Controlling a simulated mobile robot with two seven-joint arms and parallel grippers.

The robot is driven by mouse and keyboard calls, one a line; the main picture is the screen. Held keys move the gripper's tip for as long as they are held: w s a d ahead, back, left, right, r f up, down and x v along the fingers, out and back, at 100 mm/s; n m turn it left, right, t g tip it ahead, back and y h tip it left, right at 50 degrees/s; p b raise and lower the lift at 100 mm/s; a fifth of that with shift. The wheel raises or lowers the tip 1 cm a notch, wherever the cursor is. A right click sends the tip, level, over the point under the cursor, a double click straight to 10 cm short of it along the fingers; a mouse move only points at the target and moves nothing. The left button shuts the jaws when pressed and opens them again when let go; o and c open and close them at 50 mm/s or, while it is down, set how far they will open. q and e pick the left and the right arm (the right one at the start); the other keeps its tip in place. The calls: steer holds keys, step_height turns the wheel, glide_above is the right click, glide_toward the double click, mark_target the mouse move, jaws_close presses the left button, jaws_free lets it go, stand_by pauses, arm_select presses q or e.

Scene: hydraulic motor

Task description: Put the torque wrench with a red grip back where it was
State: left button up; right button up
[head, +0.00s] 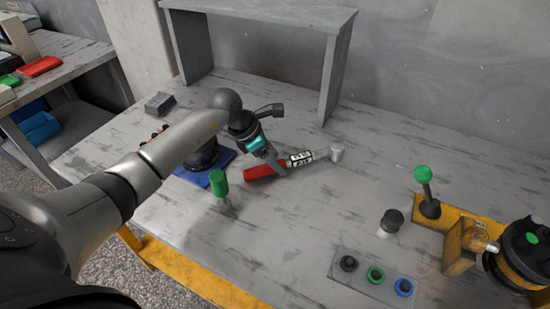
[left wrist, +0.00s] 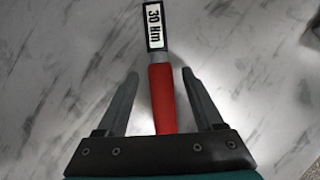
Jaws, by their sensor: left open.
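The torque wrench with a red grip (head: 262,171) lies on the workbench, its head pointing right and its label reading "30 Nm" in the left wrist view (left wrist: 162,95). My left gripper (head: 276,166) is at the wrench, over its red grip. In the left wrist view the two fingers of the gripper (left wrist: 158,85) stand apart on either side of the red grip, with gaps on both sides. The lower end of the grip is hidden behind the gripper's body. My right gripper is not in view.
A green-handled tool (head: 219,183) stands close in front of the wrench. A blue mat (head: 190,177) lies left, partly under my arm. A grey shelf (head: 262,7) stands behind. A plate with several knobs (head: 360,272) and a yellow fixture (head: 455,213) are right.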

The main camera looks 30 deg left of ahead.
arm_select(q)
steer(key=shift+r, duration=0.2)
steer(key=p+v, duration=0.2)
steer(key=v, duration=1)
steer(key=shift+s+f, duration=0.1)
steer(key=shift+f, duration=0.05)
